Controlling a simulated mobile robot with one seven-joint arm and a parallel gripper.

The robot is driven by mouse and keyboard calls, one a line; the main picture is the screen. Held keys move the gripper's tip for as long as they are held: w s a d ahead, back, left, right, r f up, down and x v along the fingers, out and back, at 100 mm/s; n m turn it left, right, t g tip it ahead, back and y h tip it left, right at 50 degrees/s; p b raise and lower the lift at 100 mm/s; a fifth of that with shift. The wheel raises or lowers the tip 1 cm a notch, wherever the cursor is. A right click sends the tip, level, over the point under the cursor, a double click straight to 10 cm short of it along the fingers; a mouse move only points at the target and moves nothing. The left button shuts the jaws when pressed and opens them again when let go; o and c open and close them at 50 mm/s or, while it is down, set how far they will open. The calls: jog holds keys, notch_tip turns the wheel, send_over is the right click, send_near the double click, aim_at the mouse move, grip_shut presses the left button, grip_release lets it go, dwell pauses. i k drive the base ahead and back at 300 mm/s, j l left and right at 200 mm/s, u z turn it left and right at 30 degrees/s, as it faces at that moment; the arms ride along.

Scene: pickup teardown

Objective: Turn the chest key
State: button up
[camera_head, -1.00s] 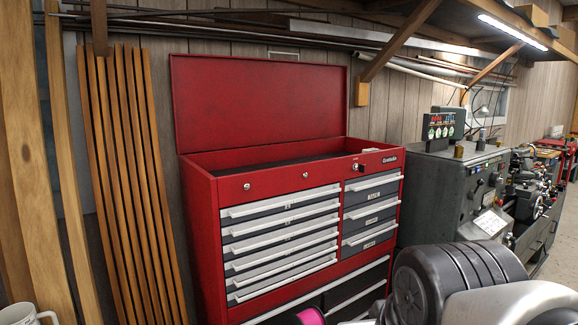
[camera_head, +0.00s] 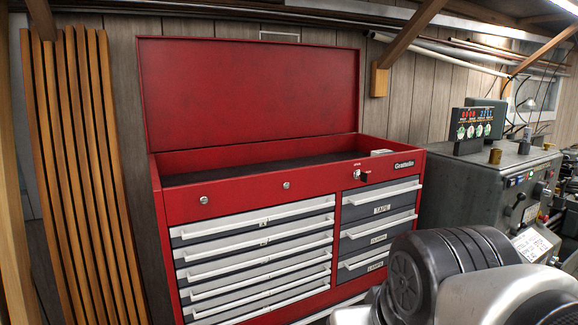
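The red tool chest (camera_head: 245,190) stands against the wall with its lid (camera_head: 250,90) raised. A key (camera_head: 364,176) sticks out of a lock on the right part of the chest's top front panel, below a small label. Two other round locks, one at the left (camera_head: 204,200) and one near the middle (camera_head: 286,185), show no key. My arm's dark and silver links fill the lower right corner. My gripper is out of the picture.
Grey drawers with pale handles (camera_head: 260,225) fill the chest front and appear shut. Wooden strips (camera_head: 85,180) lean at the left. A grey machine (camera_head: 475,190) with a digital readout stands at the right. A wooden brace (camera_head: 405,40) hangs above.

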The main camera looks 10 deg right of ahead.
aim_at(363, 175)
jog(key=i+l+u, duration=0.1)
jog(key=l, duration=0.25)
jog(key=i+l, duration=0.35)
jog(key=i+l+u, duration=0.15)
jog(key=l, duration=0.2)
